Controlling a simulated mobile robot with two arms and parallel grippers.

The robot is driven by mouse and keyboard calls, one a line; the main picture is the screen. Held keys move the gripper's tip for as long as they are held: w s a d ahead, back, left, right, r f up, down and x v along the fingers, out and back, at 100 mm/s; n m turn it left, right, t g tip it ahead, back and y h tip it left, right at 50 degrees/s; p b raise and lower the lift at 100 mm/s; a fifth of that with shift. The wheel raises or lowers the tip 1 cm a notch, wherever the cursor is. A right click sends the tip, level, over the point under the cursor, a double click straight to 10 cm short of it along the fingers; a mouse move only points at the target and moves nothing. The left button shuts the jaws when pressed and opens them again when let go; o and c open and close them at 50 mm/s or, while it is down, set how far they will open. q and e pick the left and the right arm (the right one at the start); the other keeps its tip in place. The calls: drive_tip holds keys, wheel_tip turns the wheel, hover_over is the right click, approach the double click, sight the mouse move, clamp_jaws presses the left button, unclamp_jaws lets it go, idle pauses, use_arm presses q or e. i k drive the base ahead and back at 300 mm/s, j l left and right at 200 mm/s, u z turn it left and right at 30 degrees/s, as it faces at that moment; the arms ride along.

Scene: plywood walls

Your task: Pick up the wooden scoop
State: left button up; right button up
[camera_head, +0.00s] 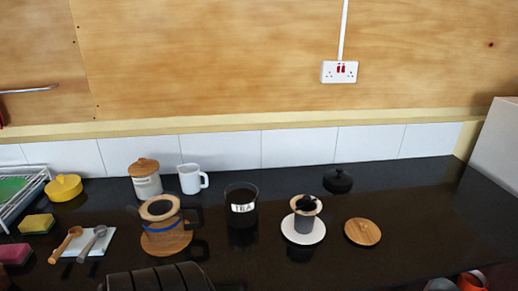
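The wooden scoop (66,244) lies on a white square mat (84,252) at the left of the black counter, with its round bowl end toward the back. A grey scoop (92,243) lies beside it on the right, on the same mat. I see nothing touching or covering the wooden scoop. Neither of my grippers can be made out in the head view.
A glass press (162,222) stands to the right on a wooden coaster. A dark ribbed object (158,279) fills the bottom edge.

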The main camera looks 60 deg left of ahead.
sight(76, 232)
drive_tip(key=u, duration=0.95)
drive_tip(key=k+u, duration=0.1)
drive_tip(key=u, duration=0.8)
drive_tip(key=j+u, duration=0.1)
drive_tip(key=u, duration=0.85)
drive_tip(key=j+u, duration=0.1)
drive_tip(key=u, duration=0.35)
drive_tip(key=z, duration=1.3)
drive_tip(key=u, duration=1.3)
drive_tip(key=z, duration=0.3)
drive_tip(key=k+j, duration=0.05)
